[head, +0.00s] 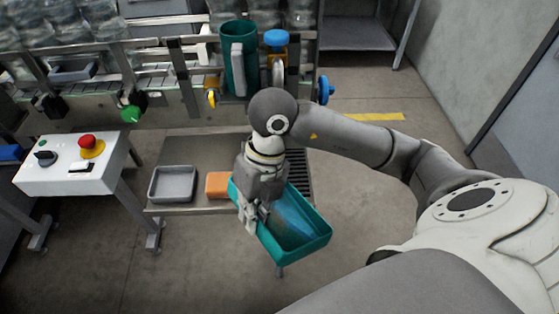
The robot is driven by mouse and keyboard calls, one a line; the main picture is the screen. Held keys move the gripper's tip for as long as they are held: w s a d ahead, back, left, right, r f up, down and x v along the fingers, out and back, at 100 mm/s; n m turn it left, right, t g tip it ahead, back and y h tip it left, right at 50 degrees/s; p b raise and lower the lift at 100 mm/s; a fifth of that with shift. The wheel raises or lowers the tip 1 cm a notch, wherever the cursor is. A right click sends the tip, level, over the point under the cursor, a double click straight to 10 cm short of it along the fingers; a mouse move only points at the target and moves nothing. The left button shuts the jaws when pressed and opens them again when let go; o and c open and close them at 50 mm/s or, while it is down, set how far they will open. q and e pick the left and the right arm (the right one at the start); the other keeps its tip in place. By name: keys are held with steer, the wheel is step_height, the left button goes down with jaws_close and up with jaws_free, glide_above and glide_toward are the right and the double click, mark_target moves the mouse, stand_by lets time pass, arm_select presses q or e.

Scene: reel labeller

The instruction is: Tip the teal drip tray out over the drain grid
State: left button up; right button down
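The teal drip tray (318,243) is in the lower middle of the head view, with a bluish, shiny patch inside that looks like liquid. It juts past the front edge of the steel table and looks roughly level. My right gripper (250,222) reaches down at the tray's left side and looks shut on its wall; the fingertips are partly hidden. The drain grid (299,170), dark slats at the table's right end, lies behind the tray and is partly covered by my gripper and the tray. My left gripper is not in view.
A grey tray (173,184) and an orange sponge-like block (217,185) sit on the steel table (190,150), left of my gripper. A control box with a red button (88,142) stands at the left. A conveyor with a teal cylinder (238,60) runs behind.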

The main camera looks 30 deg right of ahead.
steer(key=shift+w+r, duration=0.1)
steer(key=shift+d+r+y, duration=0.1)
steer(key=shift+r+y, duration=0.2)
steer(key=shift+d+r+y, duration=0.2)
steer(key=shift+r+y, duration=0.2)
steer(key=shift+r, duration=0.05)
steer(key=shift+w+d+r+g, duration=0.1)
steer(key=shift+w+r+g, duration=0.05)
steer(key=shift+r+g, duration=0.15)
steer(key=shift+d+r+y, duration=0.25)
steer(key=shift+r+y, duration=0.15)
steer(key=shift+y, duration=0.1)
